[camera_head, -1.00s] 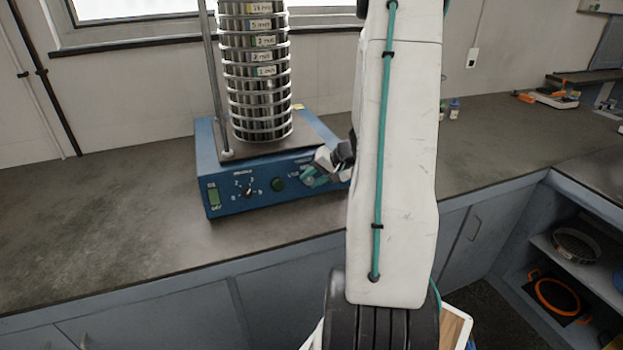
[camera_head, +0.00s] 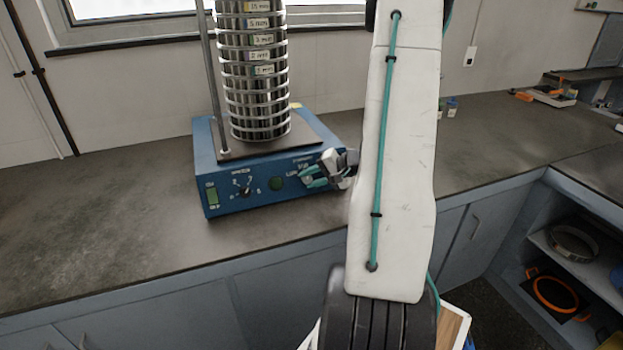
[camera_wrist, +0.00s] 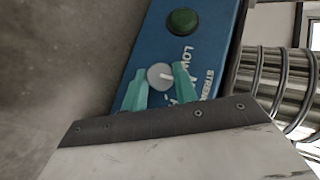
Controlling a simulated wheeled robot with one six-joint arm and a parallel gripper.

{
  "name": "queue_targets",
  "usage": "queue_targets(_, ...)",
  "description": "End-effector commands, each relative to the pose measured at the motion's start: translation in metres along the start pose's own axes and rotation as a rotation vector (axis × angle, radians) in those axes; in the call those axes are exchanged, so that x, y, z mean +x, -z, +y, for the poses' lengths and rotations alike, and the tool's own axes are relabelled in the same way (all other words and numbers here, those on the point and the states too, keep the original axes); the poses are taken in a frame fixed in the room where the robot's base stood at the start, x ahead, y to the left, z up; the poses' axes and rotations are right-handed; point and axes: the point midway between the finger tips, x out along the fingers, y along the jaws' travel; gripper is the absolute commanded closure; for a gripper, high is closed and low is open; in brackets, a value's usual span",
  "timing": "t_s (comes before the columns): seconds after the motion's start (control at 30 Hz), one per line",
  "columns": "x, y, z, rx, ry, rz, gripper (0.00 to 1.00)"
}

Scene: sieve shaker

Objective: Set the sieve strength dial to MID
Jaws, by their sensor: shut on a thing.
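The blue sieve shaker (camera_head: 212,175) stands on the dark counter with a tall stack of metal sieves (camera_head: 256,75) on its plate. The strength dial (camera_wrist: 159,76) is a small grey round knob with a white pointer line, beside printed words of which "LOW" and part of "STRENGTH" are readable. My gripper (camera_wrist: 160,82) has its teal fingers on both sides of the dial, shut on it. In the head view my gripper (camera_head: 315,178) is at the right end of the shaker's front panel and covers the dial. The MID mark is hidden or unclear behind a finger.
A green round button (camera_wrist: 183,21) lies beside the dial on the panel. A numbered timer knob (camera_head: 246,191) and a green switch (camera_head: 212,197) are further left. Counter (camera_head: 90,220) left of the shaker is clear.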

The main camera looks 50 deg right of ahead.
Motion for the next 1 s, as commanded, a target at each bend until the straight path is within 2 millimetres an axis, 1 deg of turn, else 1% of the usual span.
queue_targets(0.1, 0.0, 0.0, 0.0, 0.0, -0.001, 0.0, 0.94)
queue_targets(0.13, 0.0, 0.0, 0.0, 0.0, -0.001, 0.0, 0.63)
queue_targets(0.17, 0.0, 0.0, 0.0, 0.0, -0.001, 0.0, 0.55)
queue_targets(0.2, 0.0, 0.0, 0.0, -0.001, -0.001, 0.0, 0.49)
queue_targets(0.47, -0.001, 0.0, 0.0, -0.001, -0.001, 0.0, 0.49)
queue_targets(0.57, -0.007, 0.0, 0.0, -0.002, -0.001, 0.001, 0.49)
queue_targets(0.67, -0.022, 0.001, 0.0, -0.002, -0.001, 0.004, 0.49)
queue_targets(0.8, -0.047, 0.001, 0.0, -0.002, -0.001, 0.005, 0.49)
queue_targets(0.9, -0.062, 0.001, 0.0, -0.001, -0.001, 0.003, 0.49)
queue_targets(1.0, -0.073, 0.001, 0.0, -0.001, -0.001, 0.003, 0.49)
